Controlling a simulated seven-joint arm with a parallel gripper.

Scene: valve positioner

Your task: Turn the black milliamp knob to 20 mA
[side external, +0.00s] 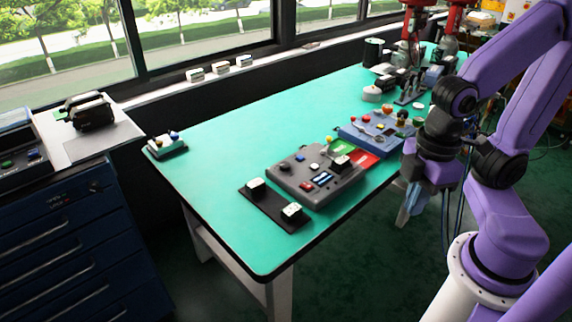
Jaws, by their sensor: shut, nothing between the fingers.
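A grey control box (318,190) lies near the front edge of the green table, with small buttons, switches and a black knob (284,167) at its left end. The knob is too small to read its pointer or scale, and I cannot tell for sure that it is the milliamp knob. A blue-grey box (352,133) with coloured knobs stands behind it to the right. My gripper (408,172) is at the table's right edge, right of both boxes and apart from the black knob. It looks shut and empty; its fingertips are hard to make out.
A black plate (270,211) with two white-topped blocks lies at the front of the grey box. A red and green card (361,158) lies between the boxes. Dark fixtures crowd the far end.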

